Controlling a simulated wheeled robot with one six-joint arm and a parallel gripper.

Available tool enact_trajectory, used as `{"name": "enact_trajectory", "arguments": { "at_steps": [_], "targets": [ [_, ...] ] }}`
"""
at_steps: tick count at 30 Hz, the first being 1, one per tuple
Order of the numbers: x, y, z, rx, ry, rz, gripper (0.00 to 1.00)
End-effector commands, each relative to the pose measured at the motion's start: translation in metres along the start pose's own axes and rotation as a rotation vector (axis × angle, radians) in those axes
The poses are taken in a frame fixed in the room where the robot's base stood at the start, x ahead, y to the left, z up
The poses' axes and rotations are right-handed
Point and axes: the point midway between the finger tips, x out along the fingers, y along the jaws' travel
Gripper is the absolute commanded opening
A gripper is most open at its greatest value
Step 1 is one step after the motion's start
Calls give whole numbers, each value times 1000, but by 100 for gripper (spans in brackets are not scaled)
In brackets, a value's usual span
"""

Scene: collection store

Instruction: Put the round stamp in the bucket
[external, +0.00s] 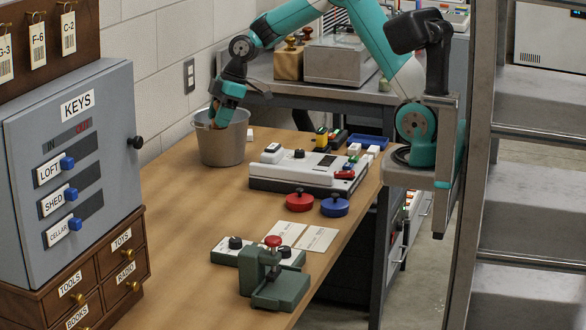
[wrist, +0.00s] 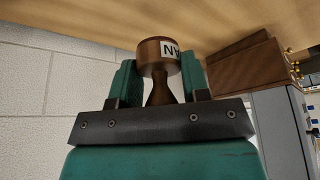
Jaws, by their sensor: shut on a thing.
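My gripper (wrist: 160,82) is shut on the round stamp (wrist: 153,52), a dark brown wooden stamp with a round head, a narrow waist and a white label. The head sticks out past the fingers in the wrist view. In the external view my gripper (external: 216,113) overlaps the mouth of the grey metal bucket (external: 222,148), which stands upright at the desk's far left edge by the wall. Only a bit of brown shows at the fingertips there. I cannot tell how high the stamp is relative to the rim. The bucket does not show in the wrist view.
A grey key cabinet (external: 95,165) stands on small wooden drawers at the left. A pale device (external: 305,172), red (external: 300,201) and blue (external: 335,206) round pieces, and a green press (external: 272,280) occupy the desk's right side. The wooden desk (external: 195,235) is clear in the middle.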

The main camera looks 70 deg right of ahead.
Motion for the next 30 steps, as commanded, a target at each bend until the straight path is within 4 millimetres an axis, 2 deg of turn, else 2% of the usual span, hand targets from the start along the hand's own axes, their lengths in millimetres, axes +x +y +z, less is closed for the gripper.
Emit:
{"name": "enact_trajectory", "arguments": {
  "at_steps": [1,7,12,15,18,21,25,30],
  "targets": [
    [-10,28,-4,71,-1,28,19],
    [-22,132,3,373,-1,153,19],
    [-34,216,29,641,-2,264,19],
    [-42,257,50,789,-2,325,19],
    [-48,289,72,915,-2,378,19],
    [-52,310,89,1009,-2,416,19],
    [-55,325,103,1076,-1,445,19],
    [-50,329,109,1098,-1,453,19]
  ]
}}
